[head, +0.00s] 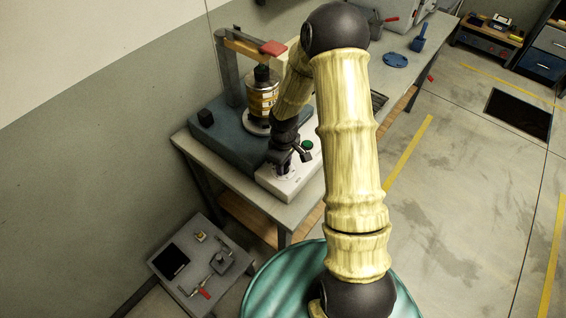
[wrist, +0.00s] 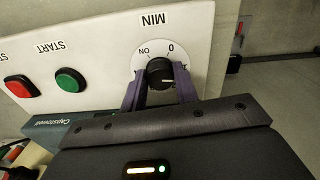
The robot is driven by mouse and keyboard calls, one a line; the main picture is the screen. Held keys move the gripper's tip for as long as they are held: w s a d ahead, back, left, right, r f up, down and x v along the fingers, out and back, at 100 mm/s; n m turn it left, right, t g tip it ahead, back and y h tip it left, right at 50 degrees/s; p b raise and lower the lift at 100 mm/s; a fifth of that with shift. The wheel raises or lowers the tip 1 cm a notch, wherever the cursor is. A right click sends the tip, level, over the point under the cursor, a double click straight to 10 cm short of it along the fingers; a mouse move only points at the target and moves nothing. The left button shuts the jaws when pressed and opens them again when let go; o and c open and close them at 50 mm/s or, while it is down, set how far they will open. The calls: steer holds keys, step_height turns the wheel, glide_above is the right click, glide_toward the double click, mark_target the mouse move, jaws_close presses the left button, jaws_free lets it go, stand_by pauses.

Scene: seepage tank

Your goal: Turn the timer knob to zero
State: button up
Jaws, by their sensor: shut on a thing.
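The timer knob (wrist: 161,74) is a black round knob on a white dial. The dial is marked MIN, 0 and ON, and its lettering appears upside down in the wrist view. My gripper (wrist: 160,85) is shut on the knob, with one purple-grey finger on each side. The fingers hide the lower part of the dial, so I cannot tell the exact setting. In the head view my gripper (head: 284,166) is at the white control panel (head: 283,188) on the bench; the knob is hidden there.
A green START button (wrist: 70,81) and a red button (wrist: 18,86) sit beside the dial. A low grey table (head: 180,287) with small tools stands at the lower left. Open floor lies to the right.

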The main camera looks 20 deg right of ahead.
steer(key=shift+n, duration=0.8)
steer(key=o, duration=1)
steer(key=shift+r, duration=0.1)
step_height(320, 180, up, 17)
steer(key=shift+r+b, duration=0.1)
steer(key=shift+b, duration=0.4)
steer(key=shift+s, duration=0.1)
